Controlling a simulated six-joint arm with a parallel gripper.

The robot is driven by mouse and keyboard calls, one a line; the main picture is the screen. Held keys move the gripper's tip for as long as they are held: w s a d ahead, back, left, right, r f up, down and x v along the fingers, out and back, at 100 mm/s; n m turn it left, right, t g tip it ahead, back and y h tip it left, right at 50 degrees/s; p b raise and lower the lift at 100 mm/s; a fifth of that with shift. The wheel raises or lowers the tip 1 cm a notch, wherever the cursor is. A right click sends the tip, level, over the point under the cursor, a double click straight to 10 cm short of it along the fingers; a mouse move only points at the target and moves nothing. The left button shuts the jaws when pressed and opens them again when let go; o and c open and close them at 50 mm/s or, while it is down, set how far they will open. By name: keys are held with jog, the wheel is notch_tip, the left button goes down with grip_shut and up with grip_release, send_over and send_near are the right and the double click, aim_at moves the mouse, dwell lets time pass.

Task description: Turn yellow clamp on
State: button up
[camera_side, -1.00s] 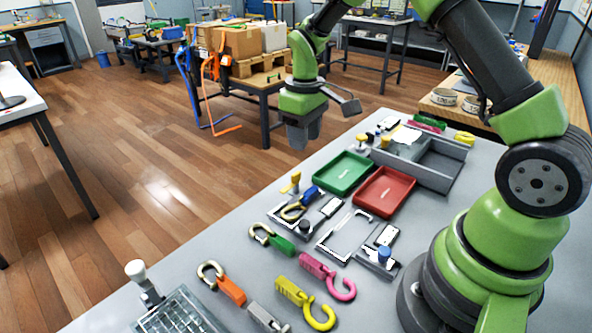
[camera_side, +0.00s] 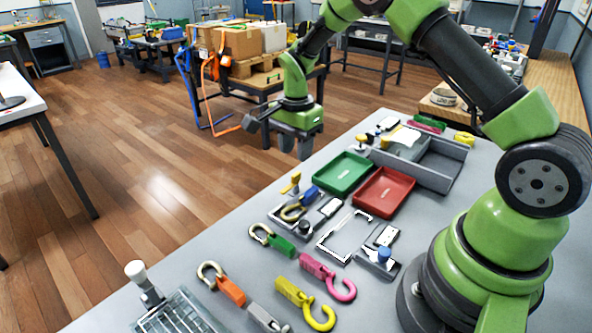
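A clamp with a yellow handle (camera_side: 291,183) stands at the back left corner of the left grey fixture, its handle raised at a slant. Another small yellow-topped piece (camera_side: 361,140) stands farther back, left of the grey bin; I cannot tell which of the two is the yellow clamp. My gripper (camera_side: 296,150) points down, high over the far edge of the table, behind the yellow-handled clamp in the picture. Its two fingers show a gap with nothing between them. It touches neither yellow piece.
A blue-handled hook (camera_side: 302,201) lies on the left fixture, by a black knob (camera_side: 304,227). A blue-knobbed clamp (camera_side: 384,255) stands on the right fixture. Green (camera_side: 343,173) and red (camera_side: 384,192) trays and a grey bin (camera_side: 446,166) lie behind. Several coloured hooks lie in front.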

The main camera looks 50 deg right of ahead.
aim_at(296, 173)
notch_tip(296, 173, down, 6)
jog(key=shift+f, duration=0.1)
grip_shut()
